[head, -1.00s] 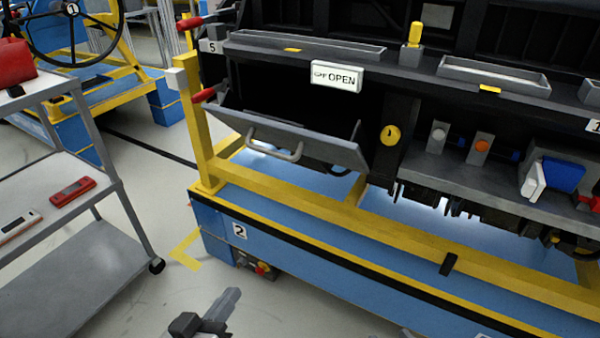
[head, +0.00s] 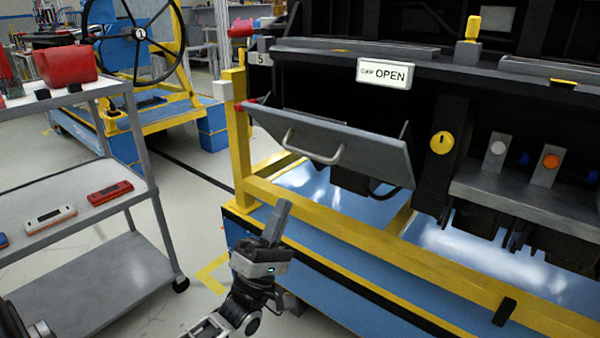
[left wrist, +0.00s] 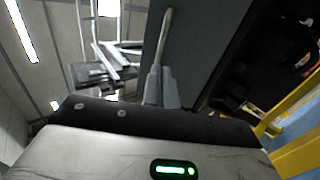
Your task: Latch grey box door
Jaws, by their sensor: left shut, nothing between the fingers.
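The grey box door (head: 370,152) is a flat grey panel with a pale bar handle (head: 315,150) on its face. It hangs tilted outward from the dark dashboard, with a dark opening above it. A white sign reading OPEN (head: 385,73) is above the opening. My left gripper (head: 282,208) is shut and empty, pointing up, below and in front of the door, apart from it in the head view. In the left wrist view the shut fingers (left wrist: 160,88) point toward the grey panel (left wrist: 208,40) and a pale bar that looks like the handle. My right gripper is out of view.
A yellow round knob (head: 442,143) is right of the door. A yellow rail (head: 345,227) on the blue base runs below it. A grey cart (head: 160,225) with a red bin (head: 45,65) and handheld devices stands left. Floor between cart and base is clear.

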